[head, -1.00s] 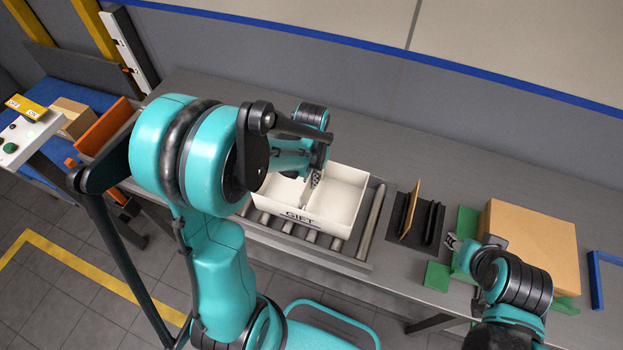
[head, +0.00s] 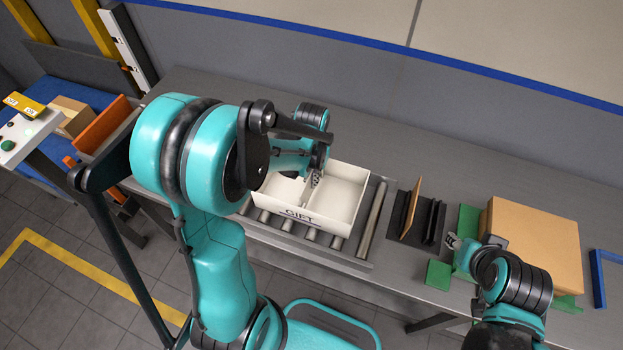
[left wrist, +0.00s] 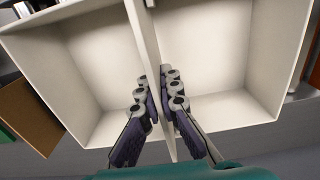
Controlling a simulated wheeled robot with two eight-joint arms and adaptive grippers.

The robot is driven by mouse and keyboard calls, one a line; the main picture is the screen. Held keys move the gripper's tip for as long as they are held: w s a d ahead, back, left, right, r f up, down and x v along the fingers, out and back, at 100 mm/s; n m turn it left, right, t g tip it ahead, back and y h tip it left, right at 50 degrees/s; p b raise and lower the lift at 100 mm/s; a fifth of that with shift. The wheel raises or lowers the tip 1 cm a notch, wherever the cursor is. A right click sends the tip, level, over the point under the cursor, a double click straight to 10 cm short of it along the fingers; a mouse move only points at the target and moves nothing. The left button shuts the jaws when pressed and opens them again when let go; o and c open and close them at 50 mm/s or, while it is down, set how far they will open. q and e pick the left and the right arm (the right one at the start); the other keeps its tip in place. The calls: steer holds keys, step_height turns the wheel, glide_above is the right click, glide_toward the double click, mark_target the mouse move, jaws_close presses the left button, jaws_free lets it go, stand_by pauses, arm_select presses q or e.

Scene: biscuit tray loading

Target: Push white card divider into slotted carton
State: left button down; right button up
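The white slotted carton (head: 337,219), marked GIFT, stands open on the rollers in the head view; it fills most of the left wrist view (left wrist: 245,117). The white card divider (left wrist: 149,45) stands across the carton's middle, with a compartment on each side. How deep it sits in its slots I cannot tell. My left gripper (head: 316,179) is over the carton. In the left wrist view its fingers (left wrist: 158,100) lie close against both faces of the divider and look shut on it. My right gripper (head: 453,242) is away to the right, small, its opening unclear.
A black holder (head: 405,222) with a brown card (head: 411,207) stands right of the carton. Beyond it are a brown box (head: 535,240) on green supports and a blue frame (head: 597,280). The grey table (head: 390,150) behind the carton is clear.

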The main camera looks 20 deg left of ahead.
arm_select(q)
steer(key=shift+f+b, duration=0.85)
steer(key=shift+f, duration=0.15)
steer(key=c, duration=1.6)
jaws_free()
steer(key=shift+c, duration=0.2)
steer(key=shift+c, duration=0.4)
steer(key=shift+r+p, duration=4.55)
steer(key=shift+r, duration=1.5)
